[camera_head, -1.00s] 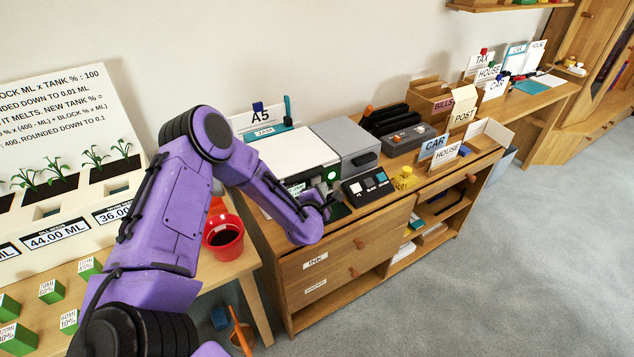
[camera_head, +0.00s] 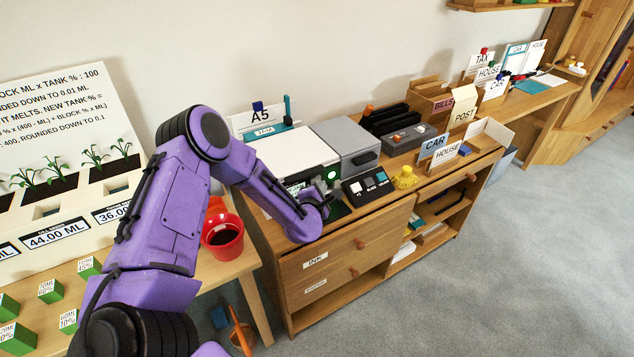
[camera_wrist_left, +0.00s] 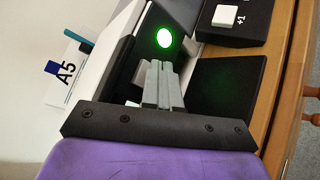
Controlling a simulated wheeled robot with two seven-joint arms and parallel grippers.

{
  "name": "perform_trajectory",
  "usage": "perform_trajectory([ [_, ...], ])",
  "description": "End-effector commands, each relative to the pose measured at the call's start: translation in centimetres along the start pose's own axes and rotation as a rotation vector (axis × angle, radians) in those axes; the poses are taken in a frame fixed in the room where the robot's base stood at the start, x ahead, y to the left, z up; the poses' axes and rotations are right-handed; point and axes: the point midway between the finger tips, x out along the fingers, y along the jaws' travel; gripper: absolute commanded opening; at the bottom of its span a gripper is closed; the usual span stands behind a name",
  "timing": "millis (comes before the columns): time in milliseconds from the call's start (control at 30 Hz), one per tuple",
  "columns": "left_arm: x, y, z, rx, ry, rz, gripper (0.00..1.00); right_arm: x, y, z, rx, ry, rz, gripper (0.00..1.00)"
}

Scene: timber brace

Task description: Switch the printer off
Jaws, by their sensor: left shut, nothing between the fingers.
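The printer (camera_head: 294,150) is a white and dark box on the wooden cabinet, with a round green lit button (camera_head: 332,174) on its front. In the left wrist view the button (camera_wrist_left: 165,38) glows green just beyond the fingertips. My left gripper (camera_head: 324,192) is at the printer's front; in the wrist view its grey fingers (camera_wrist_left: 160,72) are together, empty, pointing at the button with a small apparent gap. I cannot tell whether they touch the printer. My right gripper is not in view.
A black key panel (camera_head: 367,186) and a yellow object (camera_head: 405,177) sit right of the button. A grey box (camera_head: 345,145) stands beside the printer. A red pot (camera_head: 222,236) is on the left table. Grey floor (camera_head: 480,270) is clear in front.

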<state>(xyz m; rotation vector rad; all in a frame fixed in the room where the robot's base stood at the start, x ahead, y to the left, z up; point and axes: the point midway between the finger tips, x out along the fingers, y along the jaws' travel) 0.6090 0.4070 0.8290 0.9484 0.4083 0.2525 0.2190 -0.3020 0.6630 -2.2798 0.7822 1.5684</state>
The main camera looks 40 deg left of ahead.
Motion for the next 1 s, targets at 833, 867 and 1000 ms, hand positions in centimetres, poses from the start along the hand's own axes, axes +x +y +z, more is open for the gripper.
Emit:
perform_trajectory([
  [833, 0.58, 0.42, -0.39, 0.000, 0.000, 0.001, 0.00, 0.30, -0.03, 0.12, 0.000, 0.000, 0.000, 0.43],
  [867, 0.61, 0.44, -0.41, 0.000, 0.000, 0.001, 0.00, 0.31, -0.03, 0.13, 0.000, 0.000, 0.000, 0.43],
  [1000, 0.73, 0.53, -0.50, 0.000, 0.000, 0.001, 0.00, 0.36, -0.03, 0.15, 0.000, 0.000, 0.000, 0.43],
])
